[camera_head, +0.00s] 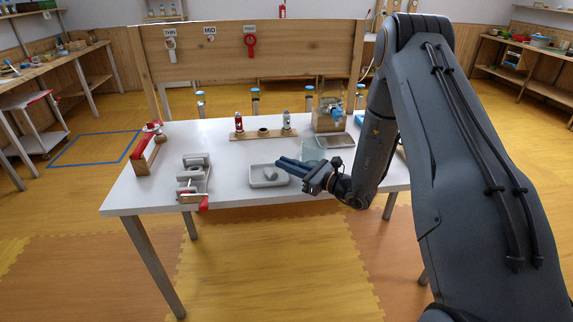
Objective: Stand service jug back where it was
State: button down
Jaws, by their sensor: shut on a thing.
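The service jug seems to be the pale, see-through vessel (313,153) right behind my gripper, over the front right part of the white table. My gripper (284,163) reaches in from the right with its dark blue fingers pointing left. It is shut on the jug, though the fingers and wrist hide the contact and the jug's lower part. I cannot tell whether the jug's base touches the table. A large jar (327,118) with a blue tap stands behind, with a grey tray (335,141) in front of it.
A pale tray (266,184) with a grey piece lies left of my gripper. A grey-and-red clamp device (193,178) and a red-topped stand (150,147) are at the left. A wooden rack (262,136) holds small bottles behind. The white tabletop (225,155) is bare between them.

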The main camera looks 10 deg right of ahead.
jog(key=shift+f+b, duration=0.3)
jog(key=shift+f, duration=0.15)
dwell(0.3)
jog(key=c, duration=1.7)
grip_release()
jog(key=shift+p+v, duration=0.85)
jog(key=shift+v, duration=3.1)
jog(key=shift+s+d, duration=0.1)
jog(key=shift+d, duration=0.05)
